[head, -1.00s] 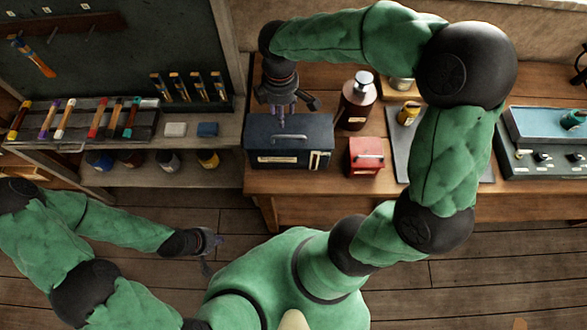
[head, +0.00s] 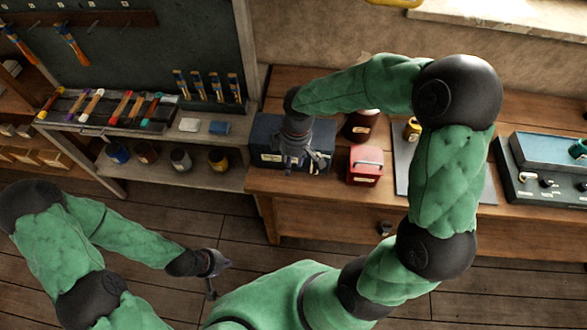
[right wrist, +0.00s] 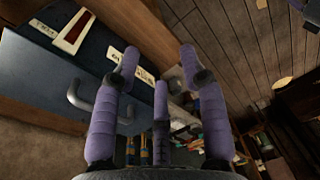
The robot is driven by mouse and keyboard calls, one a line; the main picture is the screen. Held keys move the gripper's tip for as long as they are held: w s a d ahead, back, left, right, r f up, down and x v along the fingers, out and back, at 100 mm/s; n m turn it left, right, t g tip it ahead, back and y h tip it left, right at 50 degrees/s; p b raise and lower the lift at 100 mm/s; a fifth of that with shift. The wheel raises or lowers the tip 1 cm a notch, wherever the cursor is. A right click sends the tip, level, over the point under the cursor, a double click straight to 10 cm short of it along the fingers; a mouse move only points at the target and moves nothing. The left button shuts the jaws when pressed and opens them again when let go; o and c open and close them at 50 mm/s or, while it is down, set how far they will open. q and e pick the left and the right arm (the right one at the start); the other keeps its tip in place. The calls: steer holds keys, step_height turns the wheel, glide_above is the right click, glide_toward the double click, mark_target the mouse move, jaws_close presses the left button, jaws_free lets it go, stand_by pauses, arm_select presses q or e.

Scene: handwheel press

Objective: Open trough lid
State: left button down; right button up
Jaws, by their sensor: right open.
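The trough is a dark blue box (head: 265,145) with pale labels on its front, at the left end of the wooden bench. Its lid looks closed; my right arm hides much of it. In the right wrist view, a grey bar handle (right wrist: 97,103) stands out from the blue surface (right wrist: 40,85) at left. My right gripper (head: 293,165) is at the trough's front side in the head view. Its purple fingers (right wrist: 160,68) are spread and empty, with the handle beside the left finger. My left gripper (head: 216,273) hangs over the floor, its fingers apart, holding nothing.
A small red box (head: 365,167) with a handle stands right of the trough, with a dark red bottle (head: 362,125) behind it. A grey shelf (head: 185,172) with several jars is at left. A grey panel box (head: 550,180) sits at far right.

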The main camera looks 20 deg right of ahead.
arm_select(q)
steer(key=shift+s, duration=0.2)
arm_select(e)
steer(key=shift+s+a+f, duration=0.1)
steer(key=shift+s+f, duration=0.1)
steer(key=shift+f, duration=0.05)
